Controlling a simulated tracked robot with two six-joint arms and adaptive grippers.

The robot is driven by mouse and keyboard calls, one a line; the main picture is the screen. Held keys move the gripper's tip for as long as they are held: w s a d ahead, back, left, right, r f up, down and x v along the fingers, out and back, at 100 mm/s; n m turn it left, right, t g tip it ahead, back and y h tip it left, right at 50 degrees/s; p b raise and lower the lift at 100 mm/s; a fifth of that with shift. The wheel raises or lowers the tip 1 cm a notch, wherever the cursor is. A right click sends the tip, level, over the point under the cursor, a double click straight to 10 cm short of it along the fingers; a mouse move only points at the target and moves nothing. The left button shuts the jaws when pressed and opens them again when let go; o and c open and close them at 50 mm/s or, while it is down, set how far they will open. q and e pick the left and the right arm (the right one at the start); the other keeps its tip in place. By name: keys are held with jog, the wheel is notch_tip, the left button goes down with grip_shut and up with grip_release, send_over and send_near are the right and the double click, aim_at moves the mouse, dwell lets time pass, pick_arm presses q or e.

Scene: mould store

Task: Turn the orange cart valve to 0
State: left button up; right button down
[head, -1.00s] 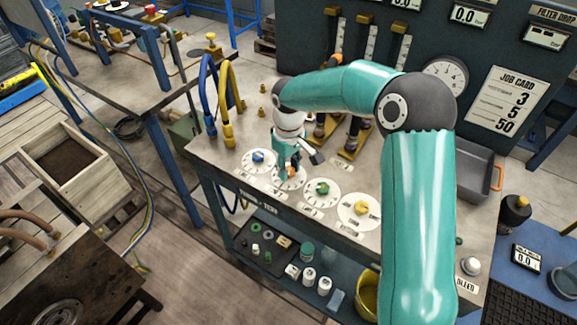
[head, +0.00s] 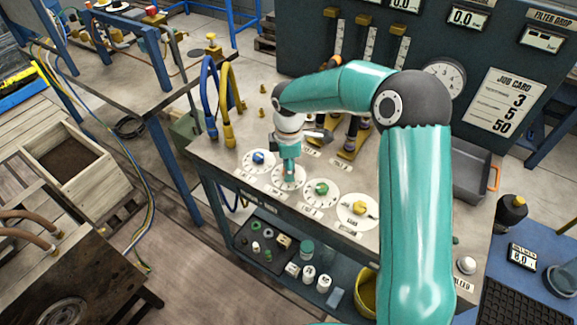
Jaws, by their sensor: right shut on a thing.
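The cart top (head: 226,160) carries a row of white dials with coloured valve knobs. The blue knob (head: 258,157), green knob (head: 321,188) and yellow knob (head: 360,208) show clearly. The white dial (head: 279,184) between blue and green is where the orange valve sits; its knob is now hidden by my right gripper (head: 289,177). That gripper points down over this dial and is shut on the orange valve. The dial's numbers are too small to read. My left gripper is not in view.
Blue and yellow hoses (head: 227,105) rise at the cart's left end. Brass-based flow tubes (head: 355,142) stand close behind the dials. A grey tray (head: 470,172) lies at the right. The lower shelf holds small parts and white jars (head: 308,273).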

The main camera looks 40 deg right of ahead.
jog(key=shift+w+r+n, duration=0.15)
jog(key=shift+w+n, duration=0.05)
jog(key=shift+n, duration=0.5)
jog(key=c, duration=1)
grip_release()
jog(key=shift+o, duration=1.1)
jog(key=shift+s, duration=0.1)
notch_tip(320, 180, up, 12)
